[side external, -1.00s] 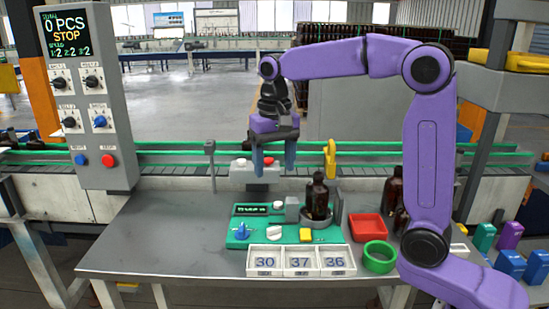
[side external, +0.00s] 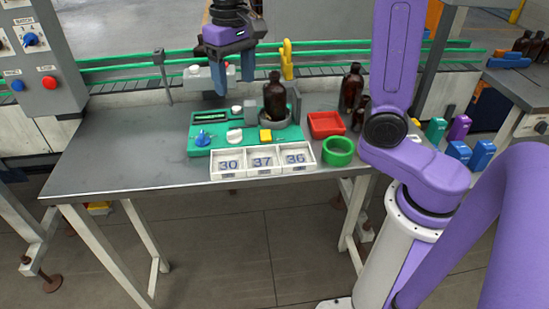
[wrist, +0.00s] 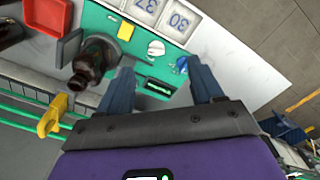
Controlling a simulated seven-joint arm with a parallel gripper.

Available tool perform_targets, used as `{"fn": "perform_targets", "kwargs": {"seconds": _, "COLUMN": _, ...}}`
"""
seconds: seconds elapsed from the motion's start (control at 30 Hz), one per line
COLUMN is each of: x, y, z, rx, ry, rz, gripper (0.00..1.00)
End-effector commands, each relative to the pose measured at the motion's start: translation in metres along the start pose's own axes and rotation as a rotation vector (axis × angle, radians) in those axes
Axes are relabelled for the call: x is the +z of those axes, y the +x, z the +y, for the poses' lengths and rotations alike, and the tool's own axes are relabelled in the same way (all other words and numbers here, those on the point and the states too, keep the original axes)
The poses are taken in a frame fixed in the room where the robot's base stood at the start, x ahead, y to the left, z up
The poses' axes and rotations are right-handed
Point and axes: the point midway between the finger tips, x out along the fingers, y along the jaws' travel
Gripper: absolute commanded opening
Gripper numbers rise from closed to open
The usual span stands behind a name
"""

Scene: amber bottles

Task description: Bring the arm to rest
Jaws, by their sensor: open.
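My gripper (side external: 231,77) hangs above the back of the table, pointing down, its two blue fingers apart with nothing between them. In the wrist view my gripper (wrist: 163,85) is also open and empty, over the green device. The green device (side external: 250,143) sits on the grey table, with a small display, a blue knob, a white knob and a yellow button. An amber bottle (side external: 274,100) stands upright in the device's round holder, right of my gripper and apart from it. It also shows in the wrist view (wrist: 95,58).
Number tiles (side external: 262,163) reading 30, 37 and 36 lie in front of the device. A red tray (side external: 327,124), a green ring (side external: 339,151) and more amber bottles (side external: 352,88) are on the right. A conveyor with green rails (side external: 120,63) runs behind. The table's left side (side external: 125,150) is clear.

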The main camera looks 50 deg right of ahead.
Motion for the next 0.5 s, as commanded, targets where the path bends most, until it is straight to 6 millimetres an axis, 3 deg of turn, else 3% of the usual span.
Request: {"fn": "perform_targets", "kwargs": {"seconds": 0.5, "x": 0.102, "y": 0.041, "z": 0.005, "rx": -0.007, "ry": -0.524, "rz": 0.007, "gripper": 0.66}}
